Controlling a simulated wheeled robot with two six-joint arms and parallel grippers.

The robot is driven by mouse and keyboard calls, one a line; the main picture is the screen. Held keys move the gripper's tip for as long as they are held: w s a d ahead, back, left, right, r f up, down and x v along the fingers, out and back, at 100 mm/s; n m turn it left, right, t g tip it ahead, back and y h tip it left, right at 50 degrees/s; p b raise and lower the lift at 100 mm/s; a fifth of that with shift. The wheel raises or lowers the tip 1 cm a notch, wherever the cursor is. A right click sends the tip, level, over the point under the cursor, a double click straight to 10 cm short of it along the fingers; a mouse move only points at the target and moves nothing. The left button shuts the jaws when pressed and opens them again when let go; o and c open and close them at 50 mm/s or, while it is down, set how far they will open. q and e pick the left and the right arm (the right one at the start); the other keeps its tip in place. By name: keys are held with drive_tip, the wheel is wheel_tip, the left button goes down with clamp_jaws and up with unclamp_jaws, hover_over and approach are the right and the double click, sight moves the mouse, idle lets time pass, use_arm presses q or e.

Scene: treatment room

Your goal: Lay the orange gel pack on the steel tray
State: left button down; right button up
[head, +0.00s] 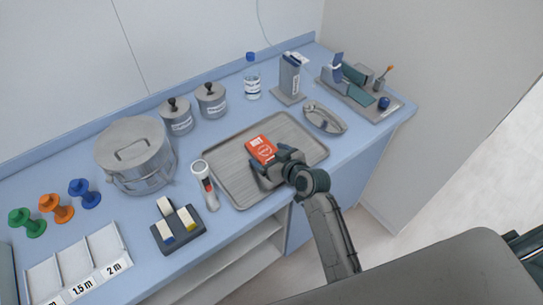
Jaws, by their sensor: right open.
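The orange gel pack (260,149), a small orange-red pack with white print, shows over the middle of the steel tray (228,186) and appears to lie on it. The tray is a shallow rectangular metal tray with a raised rim, near the front of the blue counter. My right gripper (268,166) is open at the near edge of the pack, over the tray. The gripper hides the pack's near end, and I cannot tell whether the fingers touch it. My left gripper is not in view.
A white and red handheld device (204,186) stands close to the tray's left edge. A kidney dish (324,117) sits at its right. A large steel pot (134,155), two lidded canisters (178,118) and a bottle (252,79) stand behind and left. Dark block holder (179,228) is front left.

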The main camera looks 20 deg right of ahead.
drive_tip(key=shift+r, duration=0.35)
drive_tip(key=shift+s+d+f, duration=0.1)
drive_tip(key=shift+s+d, duration=0.05)
drive_tip(key=shift+s, duration=0.25)
drive_tip(key=b+v, duration=0.2)
drive_tip(key=v, duration=0.9)
